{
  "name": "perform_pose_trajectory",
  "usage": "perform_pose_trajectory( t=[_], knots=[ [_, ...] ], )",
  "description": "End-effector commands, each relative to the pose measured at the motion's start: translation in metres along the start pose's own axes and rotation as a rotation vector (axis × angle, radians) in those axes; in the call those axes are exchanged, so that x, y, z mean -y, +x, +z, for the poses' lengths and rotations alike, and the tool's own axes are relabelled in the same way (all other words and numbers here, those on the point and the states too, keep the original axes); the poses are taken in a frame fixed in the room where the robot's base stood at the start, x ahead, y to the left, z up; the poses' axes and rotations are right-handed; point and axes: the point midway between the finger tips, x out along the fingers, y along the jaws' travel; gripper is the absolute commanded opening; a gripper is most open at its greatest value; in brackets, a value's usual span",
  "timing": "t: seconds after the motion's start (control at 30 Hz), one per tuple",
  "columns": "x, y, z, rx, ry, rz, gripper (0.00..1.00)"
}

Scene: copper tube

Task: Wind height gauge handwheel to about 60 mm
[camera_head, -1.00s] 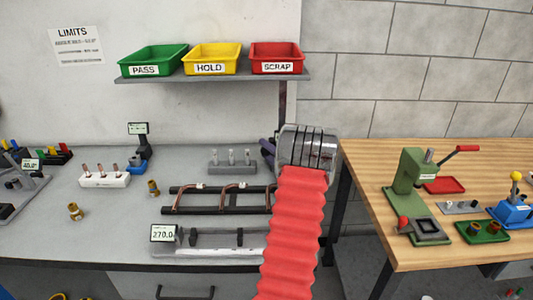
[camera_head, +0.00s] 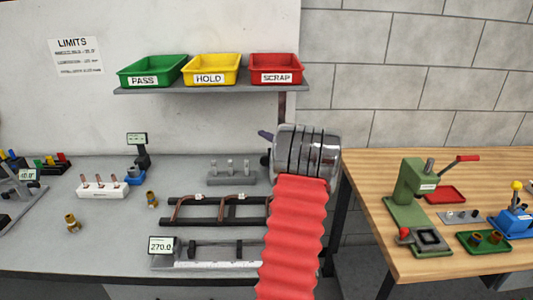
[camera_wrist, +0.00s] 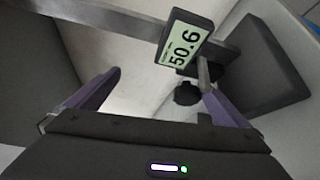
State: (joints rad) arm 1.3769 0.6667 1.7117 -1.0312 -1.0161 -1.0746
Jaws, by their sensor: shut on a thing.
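In the wrist view the height gauge display (camera_wrist: 182,42) reads about 50.6, mounted on a grey beam. The dark knobbed handwheel (camera_wrist: 187,94) is just below the display. In the head view one purple finger of my gripper (camera_head: 265,135) sticks out left of my silver wrist. My wrist and red arm sleeve hide the rest of the gripper, and I cannot make out the height gauge there.
A grey bench (camera_head: 110,235) holds a dark rack with copper tubes (camera_head: 220,210), a length gauge reading about 270 (camera_head: 162,246), and a white pin block (camera_head: 102,191). Green, yellow and red bins sit on a shelf (camera_head: 210,88) above. A wooden bench (camera_head: 370,175) stands right.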

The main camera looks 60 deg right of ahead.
Motion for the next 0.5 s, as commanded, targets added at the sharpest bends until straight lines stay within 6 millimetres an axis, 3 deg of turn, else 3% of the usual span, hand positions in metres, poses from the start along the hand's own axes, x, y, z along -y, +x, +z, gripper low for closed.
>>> perform_pose_trajectory(
  t=[0.03,0.5],
  knots=[
    [-0.010,0.001,0.002,0.001,-0.001,0.017,0.82],
    [-0.014,-0.016,0.002,0.002,-0.004,0.014,0.82]
  ],
)
